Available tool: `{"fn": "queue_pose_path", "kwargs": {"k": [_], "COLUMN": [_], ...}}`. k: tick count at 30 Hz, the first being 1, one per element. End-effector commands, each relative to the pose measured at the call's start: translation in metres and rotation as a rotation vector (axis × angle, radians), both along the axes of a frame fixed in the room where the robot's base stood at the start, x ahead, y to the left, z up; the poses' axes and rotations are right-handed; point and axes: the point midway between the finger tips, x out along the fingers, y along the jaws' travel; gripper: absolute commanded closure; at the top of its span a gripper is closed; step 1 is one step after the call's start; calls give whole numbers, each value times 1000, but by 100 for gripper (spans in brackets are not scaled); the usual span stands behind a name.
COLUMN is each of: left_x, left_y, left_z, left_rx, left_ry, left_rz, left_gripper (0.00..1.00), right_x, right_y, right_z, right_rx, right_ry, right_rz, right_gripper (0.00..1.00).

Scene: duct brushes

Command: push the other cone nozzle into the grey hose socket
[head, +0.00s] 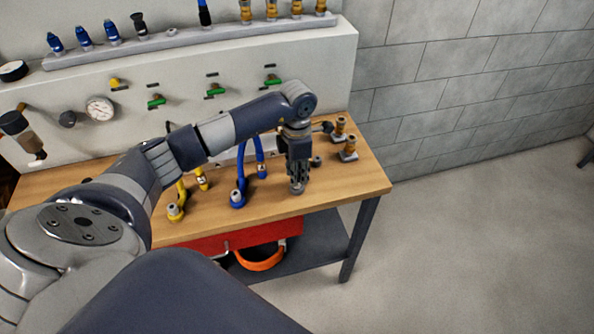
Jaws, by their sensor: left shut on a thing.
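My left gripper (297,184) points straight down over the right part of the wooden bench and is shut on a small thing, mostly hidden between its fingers. A grey socket-like piece (297,190) shows right at the fingertips, close to the bench top. I cannot tell whether the held thing is in it or only above it. A dark cone-shaped nozzle (138,22) stands on the wall rack at the upper left. My right gripper is not in view.
A blue hose (240,180) and a yellow hose (180,195) stand left of the gripper. Brass fittings on small blocks (348,150) stand behind it to the right. Blue nozzles (84,36) sit on the grey rack (200,37). The bench's front right corner is clear.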

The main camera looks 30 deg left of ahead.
Motion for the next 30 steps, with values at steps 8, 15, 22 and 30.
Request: {"fn": "queue_pose_path", "kwargs": {"k": [8,15,22,30], "left_x": [0,0,1,1], "left_y": [0,0,1,0], "left_z": [-1,1,32,89], "left_rx": [0,1,2,1], "left_ry": [0,-1,-4,-5], "left_rz": [0,0,-1,0], "left_gripper": [52,52,52,52], "right_x": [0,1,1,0], "right_y": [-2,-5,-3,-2], "right_z": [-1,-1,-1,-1], "right_rx": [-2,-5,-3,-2], "right_ry": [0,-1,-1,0], "right_rz": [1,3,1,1], "right_gripper": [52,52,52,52]}}
